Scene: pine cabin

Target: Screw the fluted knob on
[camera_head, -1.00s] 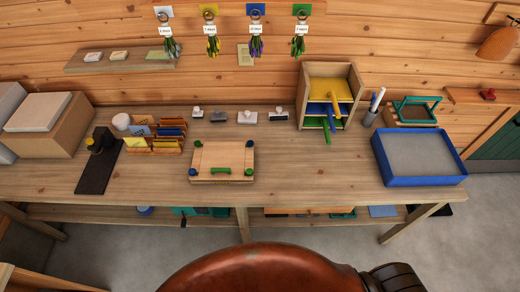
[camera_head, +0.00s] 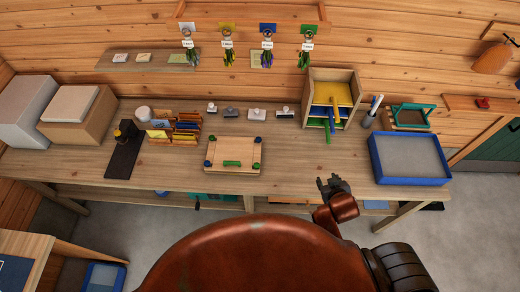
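A flat wooden press (camera_head: 233,153) lies on the workbench, left of centre. Small round knobs stand at its corners: a green knob (camera_head: 212,139) and a blue knob (camera_head: 257,140) at the back, a blue knob (camera_head: 207,164) and a green knob (camera_head: 256,167) at the front. A green handle lies along its front. The fluting is too small to make out, so I cannot tell which knob is meant. My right gripper (camera_head: 333,184) is at the bench's front edge, right of the press and apart from it. Its fingers look spread and empty. My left gripper is not in view.
A blue-rimmed tray (camera_head: 410,178) stands on the right. A wooden cubby (camera_head: 346,88) and several stamps are at the back. A card rack (camera_head: 177,128) and a dark strip (camera_head: 123,158) are left of the press. The bench between press and tray is mostly clear.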

